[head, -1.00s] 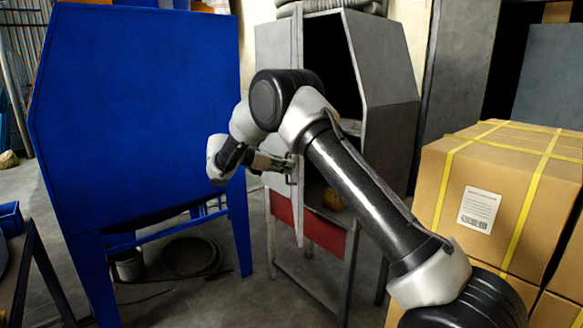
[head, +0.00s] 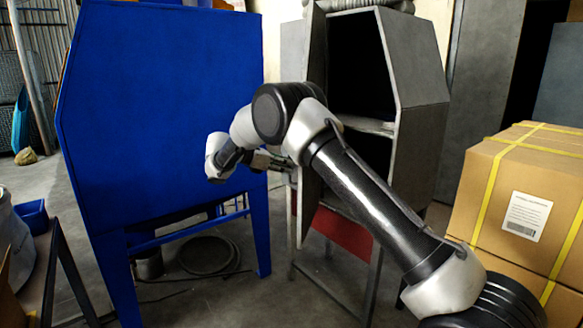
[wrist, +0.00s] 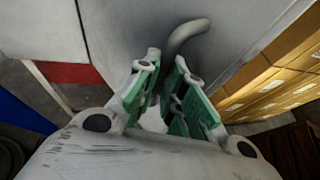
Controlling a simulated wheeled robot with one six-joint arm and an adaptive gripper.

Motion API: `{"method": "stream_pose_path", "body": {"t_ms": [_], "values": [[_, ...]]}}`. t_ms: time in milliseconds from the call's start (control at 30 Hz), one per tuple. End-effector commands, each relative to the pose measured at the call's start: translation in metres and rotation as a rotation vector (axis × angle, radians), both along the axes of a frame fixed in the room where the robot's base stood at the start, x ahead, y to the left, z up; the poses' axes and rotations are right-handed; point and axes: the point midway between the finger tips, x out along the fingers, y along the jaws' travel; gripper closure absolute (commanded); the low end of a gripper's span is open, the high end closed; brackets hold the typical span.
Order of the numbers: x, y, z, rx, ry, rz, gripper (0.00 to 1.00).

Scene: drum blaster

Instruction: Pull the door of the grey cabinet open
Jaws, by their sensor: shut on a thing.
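The grey cabinet (head: 418,150) stands right of centre in the head view, with its dark inside exposed. Its door (head: 317,60) stands open, swung out on the left side and seen nearly edge-on. My gripper (head: 284,164) is at the outer side of the door, at mid height. In the wrist view, my gripper (wrist: 165,100) is shut on the curved grey door handle (wrist: 184,34), beside the pale door face. The handle's part between the fingers is mostly hidden. My arm covers the cabinet's lower front in the head view.
A large blue cabinet (head: 160,120) stands close on the left of my gripper. Strapped cardboard boxes (head: 500,195) are stacked at the right. A black coil (head: 207,255) lies on the floor under the blue cabinet. Some floor between the cabinets is clear.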

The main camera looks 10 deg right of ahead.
Motion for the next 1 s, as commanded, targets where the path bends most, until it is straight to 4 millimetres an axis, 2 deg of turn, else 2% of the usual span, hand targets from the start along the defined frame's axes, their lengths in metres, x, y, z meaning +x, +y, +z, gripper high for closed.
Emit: {"method": "stream_pose_path", "body": {"t_ms": [167,200,300,667,1000], "values": [[-0.001,0.002,0.003,-0.001,-0.004,0.002,1.00],[-0.001,0.002,0.003,-0.001,-0.004,0.001,0.84],[-0.001,0.002,0.003,-0.001,-0.003,0.001,0.68],[-0.001,0.004,0.003,-0.001,-0.002,0.001,0.68],[-0.009,0.049,0.021,0.001,-0.003,0.003,0.68]]}}
